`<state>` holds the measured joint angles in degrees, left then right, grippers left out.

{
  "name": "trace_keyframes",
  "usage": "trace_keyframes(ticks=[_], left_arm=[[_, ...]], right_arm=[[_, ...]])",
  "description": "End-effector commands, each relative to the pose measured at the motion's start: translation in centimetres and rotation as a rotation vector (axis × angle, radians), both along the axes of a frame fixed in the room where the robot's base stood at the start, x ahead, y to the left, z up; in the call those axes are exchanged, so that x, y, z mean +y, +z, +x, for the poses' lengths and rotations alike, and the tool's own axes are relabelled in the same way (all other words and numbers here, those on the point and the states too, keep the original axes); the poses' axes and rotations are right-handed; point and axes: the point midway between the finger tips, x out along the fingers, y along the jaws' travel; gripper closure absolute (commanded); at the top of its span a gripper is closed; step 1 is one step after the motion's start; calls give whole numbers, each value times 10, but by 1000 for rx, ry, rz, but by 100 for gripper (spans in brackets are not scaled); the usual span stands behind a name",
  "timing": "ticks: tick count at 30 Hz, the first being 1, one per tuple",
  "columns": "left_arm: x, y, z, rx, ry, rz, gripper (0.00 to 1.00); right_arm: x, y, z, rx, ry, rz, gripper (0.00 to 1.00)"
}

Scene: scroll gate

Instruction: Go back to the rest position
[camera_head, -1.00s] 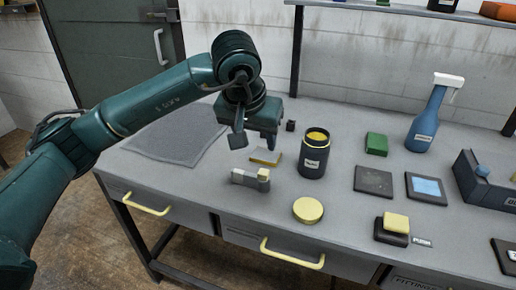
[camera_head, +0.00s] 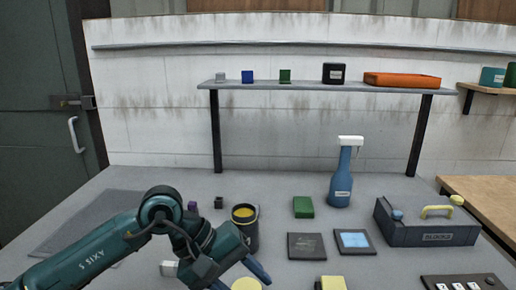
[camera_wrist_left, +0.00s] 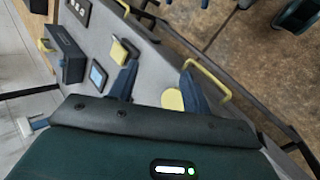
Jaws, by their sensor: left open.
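My left gripper (camera_head: 240,276) is at the lower edge of the head view, its arm coming in from the left over the table's front. In the left wrist view its two blue fingers (camera_wrist_left: 157,82) are spread apart with nothing held between them. A round yellow lid (camera_wrist_left: 173,99) shows close to one finger in that view; in the head view the lid (camera_head: 246,284) is partly cut off by the frame. My right gripper does not show.
A dark jar with yellow contents (camera_head: 245,230) stands just behind the left gripper. A green block (camera_head: 303,207), blue spray bottle (camera_head: 342,178), two flat pads and a dark toolbox (camera_head: 425,232) lie to the right. A raised shelf (camera_head: 300,88) spans the back.

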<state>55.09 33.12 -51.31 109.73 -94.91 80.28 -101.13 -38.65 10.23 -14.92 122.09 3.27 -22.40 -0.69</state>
Motion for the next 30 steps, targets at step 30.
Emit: trace_keyframes(ticks=[30], left_arm=[[104, -194, -90, -1297, -214, 622, 51]], right_arm=[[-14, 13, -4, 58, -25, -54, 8]])
